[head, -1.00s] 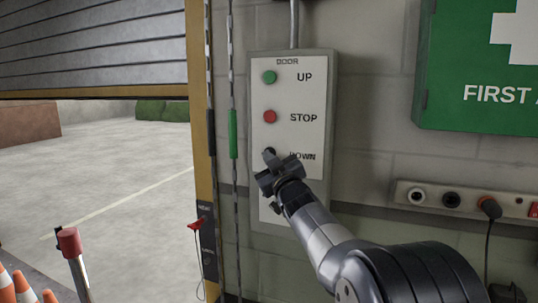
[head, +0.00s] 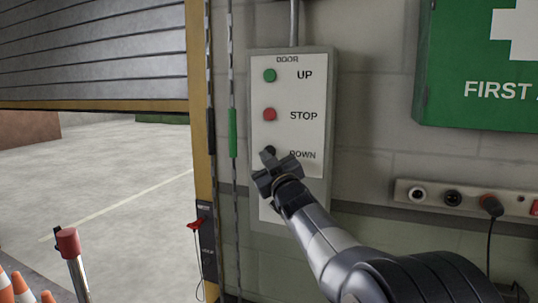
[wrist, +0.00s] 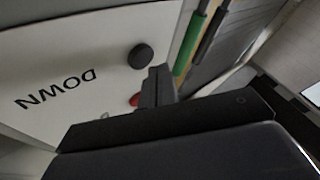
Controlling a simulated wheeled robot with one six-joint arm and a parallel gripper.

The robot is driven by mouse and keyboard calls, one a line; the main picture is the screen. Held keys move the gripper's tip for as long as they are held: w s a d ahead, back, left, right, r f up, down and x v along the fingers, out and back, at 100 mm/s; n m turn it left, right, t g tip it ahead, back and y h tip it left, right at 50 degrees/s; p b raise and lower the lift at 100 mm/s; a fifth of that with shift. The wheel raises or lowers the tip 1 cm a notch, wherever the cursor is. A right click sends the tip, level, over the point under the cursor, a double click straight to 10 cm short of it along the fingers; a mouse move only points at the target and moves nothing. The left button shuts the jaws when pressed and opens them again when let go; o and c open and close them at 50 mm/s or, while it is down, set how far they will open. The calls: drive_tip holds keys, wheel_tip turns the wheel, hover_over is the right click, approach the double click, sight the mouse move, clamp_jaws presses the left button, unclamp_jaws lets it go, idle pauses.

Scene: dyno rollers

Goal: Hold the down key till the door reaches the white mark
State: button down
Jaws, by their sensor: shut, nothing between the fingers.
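The door control box (head: 313,190) on the wall has a green UP key (head: 269,75), a red STOP key (head: 269,114) and a black DOWN key (head: 270,149). My gripper (head: 267,156) is shut and empty, its tip at the DOWN key, hiding part of it. In the wrist view the DOWN key (wrist: 141,56) shows just beside the fingertips (wrist: 160,72); I cannot tell whether they touch. The grey slatted door (head: 95,55) is partly lowered, its bottom edge above the floor. I cannot make out the white mark for certain.
A yellow door post (head: 203,150) and hanging cords with a green sleeve (head: 233,132) stand left of the box. A green first aid box (head: 475,85) and a socket strip (head: 430,195) are on the right. A red-topped post (head: 68,242) and orange cones (head: 25,288) are lower left.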

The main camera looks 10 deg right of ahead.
drive_tip(key=s+a+b, duration=0.1)
drive_tip(key=s, duration=0.1)
drive_tip(key=s+a+b, duration=0.2)
drive_tip(key=shift+b, duration=0.3)
idle(0.5)
drive_tip(key=s+a+b, duration=0.2)
drive_tip(key=s, duration=0.1)
drive_tip(key=shift+s+a, duration=0.1)
drive_tip(key=shift+a, duration=0.05)
idle(0.5)
